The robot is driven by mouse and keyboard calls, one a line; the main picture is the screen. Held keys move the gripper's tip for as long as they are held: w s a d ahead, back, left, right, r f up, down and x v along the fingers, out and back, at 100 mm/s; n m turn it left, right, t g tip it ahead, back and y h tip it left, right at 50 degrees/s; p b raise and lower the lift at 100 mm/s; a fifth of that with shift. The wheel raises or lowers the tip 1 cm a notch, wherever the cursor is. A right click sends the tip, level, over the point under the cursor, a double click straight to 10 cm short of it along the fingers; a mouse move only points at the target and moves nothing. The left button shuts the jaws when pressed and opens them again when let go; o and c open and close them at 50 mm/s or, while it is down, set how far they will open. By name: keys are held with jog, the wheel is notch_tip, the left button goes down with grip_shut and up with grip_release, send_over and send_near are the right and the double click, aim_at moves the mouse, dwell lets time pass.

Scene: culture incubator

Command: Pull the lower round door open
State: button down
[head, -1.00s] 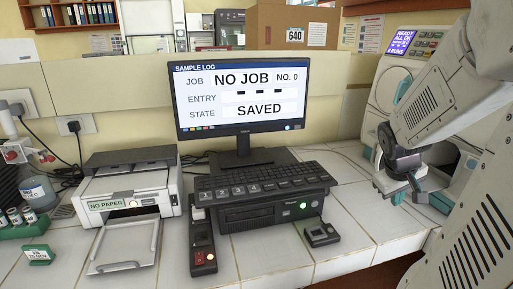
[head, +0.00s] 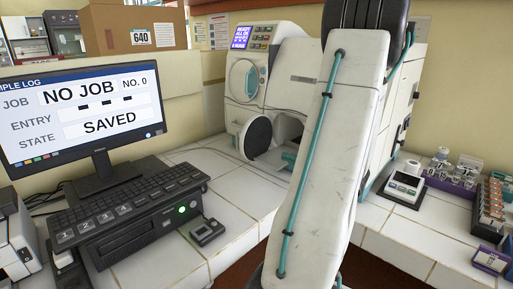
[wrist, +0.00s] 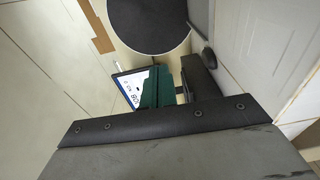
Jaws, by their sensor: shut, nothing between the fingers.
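The white incubator (head: 300,85) stands on the tiled bench. Its lower round door (head: 257,137) is swung out to the left, with its dark disc face showing and a pale rim. The opening behind it shows to its right, partly hidden by my arm. The upper round door (head: 243,80) looks shut. In the wrist view the dark disc of the lower door (wrist: 148,22) is at the top. My gripper (wrist: 177,84) is below it in that view, shut and empty, apart from the disc as far as I can tell. My arm hides the gripper in the head view.
The monitor (head: 85,110) and keyboard unit (head: 130,205) stand left of the incubator, with a small black device (head: 207,231) at the bench edge. A white scale-like device (head: 405,185) and racks of vials (head: 455,172) are at the right. Bare tiles lie before the incubator.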

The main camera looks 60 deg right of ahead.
aim_at(249, 143)
jog(key=w, duration=0.4)
jog(key=w+d, duration=0.1)
jog(key=w, duration=0.9)
jog(key=shift+d+r, duration=0.15)
